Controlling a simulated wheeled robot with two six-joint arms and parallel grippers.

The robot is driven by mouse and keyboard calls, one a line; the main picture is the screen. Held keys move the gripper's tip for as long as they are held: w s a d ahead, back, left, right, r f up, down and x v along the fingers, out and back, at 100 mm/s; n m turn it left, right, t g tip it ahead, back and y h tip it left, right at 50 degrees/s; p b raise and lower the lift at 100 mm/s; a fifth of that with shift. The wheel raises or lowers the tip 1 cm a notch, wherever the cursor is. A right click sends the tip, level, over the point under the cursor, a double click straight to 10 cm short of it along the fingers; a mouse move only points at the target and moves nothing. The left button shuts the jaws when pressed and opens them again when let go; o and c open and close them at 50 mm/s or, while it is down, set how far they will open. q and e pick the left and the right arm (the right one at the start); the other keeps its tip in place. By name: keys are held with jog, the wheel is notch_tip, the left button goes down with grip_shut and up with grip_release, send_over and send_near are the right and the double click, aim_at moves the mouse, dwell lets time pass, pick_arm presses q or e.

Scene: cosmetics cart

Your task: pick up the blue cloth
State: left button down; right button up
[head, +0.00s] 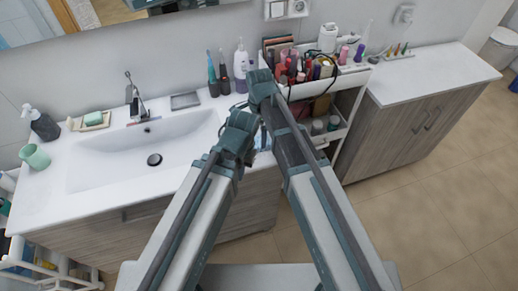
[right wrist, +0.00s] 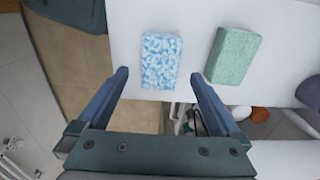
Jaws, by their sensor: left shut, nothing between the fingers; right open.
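The blue cloth (right wrist: 161,60) is a folded, blue-and-white mottled rectangle lying flat on a white surface in the right wrist view. A green cloth-like block (right wrist: 233,56) lies to its right, apart from it. My right gripper (right wrist: 159,78) is open, its fingers reaching toward the cloth's near edge, one to each side; nothing is held. In the head view my right gripper (head: 262,82) is the upper one, by the counter's right end. My left gripper (head: 241,120) is shut and empty just below it. The arms hide most of the cloth's area in the head view.
The white sink counter (head: 205,118) has a faucet (head: 138,98), a soap dish (head: 92,121), a green cup (head: 35,156) and several bottles (head: 241,67) at the back. A crowded cosmetics cart (head: 345,85) stands just right of my grippers. A wooden cabinet (head: 410,140) stands beyond it.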

aim_at(259, 141)
notch_tip(259, 141, down, 6)
jog(key=b, duration=0.5)
jog(key=shift+r, duration=0.4)
jog(key=shift+c, duration=0.2)
jog(key=c, duration=1.4)
jog(key=shift+r, duration=0.1)
